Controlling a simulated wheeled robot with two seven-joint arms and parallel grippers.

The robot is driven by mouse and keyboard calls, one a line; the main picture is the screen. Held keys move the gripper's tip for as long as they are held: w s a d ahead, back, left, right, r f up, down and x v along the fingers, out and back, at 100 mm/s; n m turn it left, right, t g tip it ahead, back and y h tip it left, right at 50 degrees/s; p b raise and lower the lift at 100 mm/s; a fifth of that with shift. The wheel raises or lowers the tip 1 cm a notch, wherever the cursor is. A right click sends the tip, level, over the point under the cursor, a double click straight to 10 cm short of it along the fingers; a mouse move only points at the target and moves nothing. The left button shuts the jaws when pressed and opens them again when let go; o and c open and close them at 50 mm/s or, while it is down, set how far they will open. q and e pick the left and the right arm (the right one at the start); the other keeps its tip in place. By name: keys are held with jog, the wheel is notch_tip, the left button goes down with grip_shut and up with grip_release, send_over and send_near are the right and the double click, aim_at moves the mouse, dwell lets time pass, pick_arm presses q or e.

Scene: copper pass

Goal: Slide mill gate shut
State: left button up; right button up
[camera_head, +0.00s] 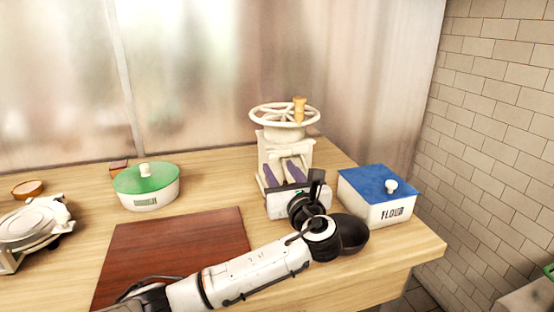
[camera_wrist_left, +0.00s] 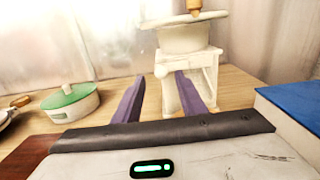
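The cream mill (camera_head: 285,145) stands at the back right of the wooden counter, with a spoked wheel (camera_head: 272,118) and a wooden knob (camera_head: 299,108) on top. It also shows in the wrist view (camera_wrist_left: 185,38). My left gripper (camera_head: 279,167) points at the lower front of the mill. Its two purple fingers are apart with nothing seen between them; they also show in the wrist view (camera_wrist_left: 160,77). The right finger overlaps the mill's front, and I cannot tell if it touches. The fingers partly cover the front, so the gate's position is unclear. My right gripper is out of view.
A white flour box (camera_head: 388,211) with a blue lid stands right of my left gripper. A green-lidded container (camera_head: 158,200), a white scale (camera_head: 32,228) and a small bowl (camera_head: 27,188) are at left. A brown board (camera_head: 190,238) lies in front. The counter ends at right.

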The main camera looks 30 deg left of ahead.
aim_at(274, 159)
pick_arm(q)
jog(key=x, duration=0.5)
jog(key=shift+w, duration=0.2)
grip_shut()
